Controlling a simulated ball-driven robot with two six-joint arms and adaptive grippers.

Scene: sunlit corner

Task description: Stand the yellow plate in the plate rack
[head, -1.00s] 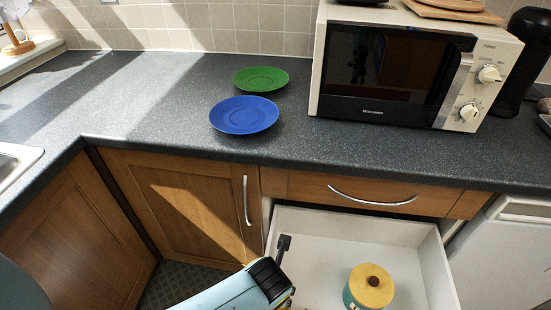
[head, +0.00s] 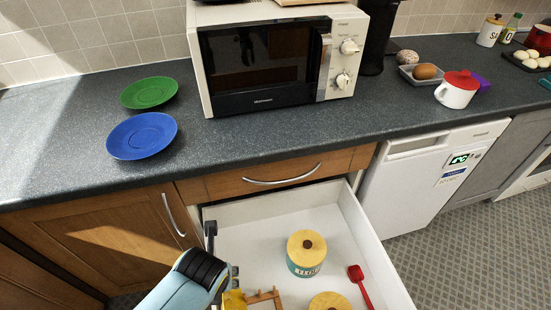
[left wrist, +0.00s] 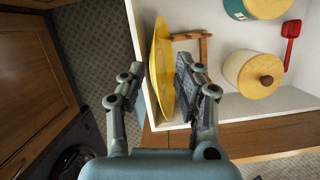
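The yellow plate (left wrist: 162,75) shows nearly edge-on in the left wrist view, at the side wall of the open drawer. A small yellow part of the plate (head: 235,299) shows at the bottom of the head view. My left gripper (left wrist: 158,78) has its fingers apart, one on each side of the plate; a gap shows between the left finger and the plate. The wooden plate rack (left wrist: 205,48) lies in the drawer just beyond the plate; its bars also show in the head view (head: 264,297), partly cut off. My right gripper is not in view.
The open white drawer (head: 330,215) also holds a teal canister with a yellow lid (head: 306,256), another yellow-lidded pot (head: 328,302) and a red scoop (head: 360,283). On the counter are a blue plate (head: 142,135), a green plate (head: 149,92) and a microwave (head: 262,65).

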